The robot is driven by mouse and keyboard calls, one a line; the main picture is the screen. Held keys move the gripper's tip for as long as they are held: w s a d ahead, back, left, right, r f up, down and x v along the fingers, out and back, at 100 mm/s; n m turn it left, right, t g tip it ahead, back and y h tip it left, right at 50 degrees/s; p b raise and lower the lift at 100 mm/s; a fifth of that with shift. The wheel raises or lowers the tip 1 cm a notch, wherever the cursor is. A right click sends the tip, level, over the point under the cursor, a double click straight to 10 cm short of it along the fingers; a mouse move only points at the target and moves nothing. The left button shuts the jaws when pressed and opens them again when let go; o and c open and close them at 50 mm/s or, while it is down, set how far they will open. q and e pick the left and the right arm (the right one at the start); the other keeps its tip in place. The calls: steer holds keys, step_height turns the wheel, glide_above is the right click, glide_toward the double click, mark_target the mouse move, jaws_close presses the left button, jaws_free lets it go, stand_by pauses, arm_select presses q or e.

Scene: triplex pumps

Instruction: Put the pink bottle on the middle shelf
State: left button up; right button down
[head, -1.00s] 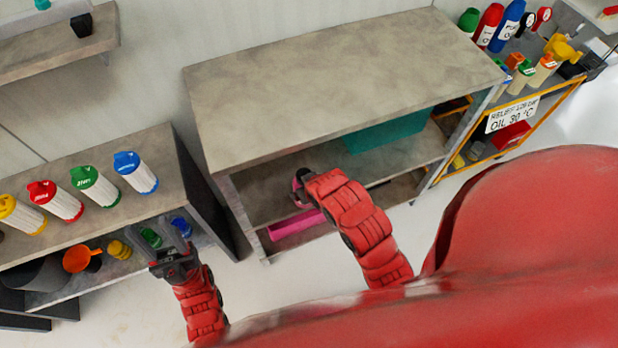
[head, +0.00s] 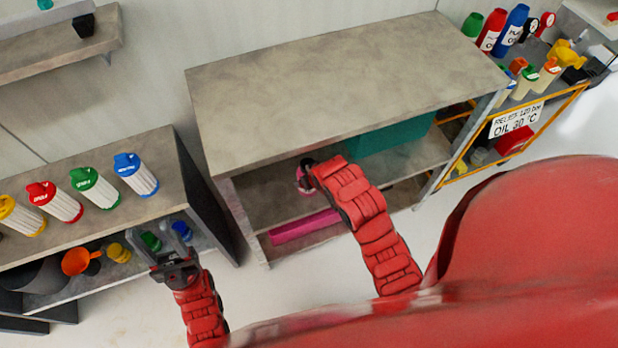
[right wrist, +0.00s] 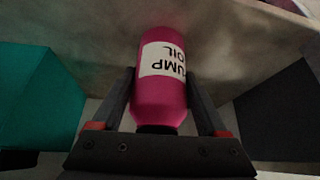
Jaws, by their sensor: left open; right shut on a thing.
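The pink bottle (right wrist: 161,95) stands between the fingers of my right gripper (right wrist: 170,100) in the right wrist view, its white "PUMP OIL" label upside down in the picture. My right gripper is shut on it. In the head view the bottle (head: 303,184) shows only as a small pink patch by the dark right gripper (head: 306,170), inside the bench's front opening. The middle shelf (head: 275,200) lies under the bench top. I cannot tell whether the bottle touches it. My left gripper (head: 163,243) is open and empty before the left bench.
A teal box (head: 395,138) stands right of my right gripper on the shelf; it also shows in the right wrist view (right wrist: 35,95). The bench top (head: 345,80) overhangs the shelf. A long pink object (head: 303,226) lies lower down.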

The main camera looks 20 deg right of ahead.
jaws_free()
steer(key=p+v, duration=0.6)
steer(key=v, duration=0.6)
stand_by(0.4)
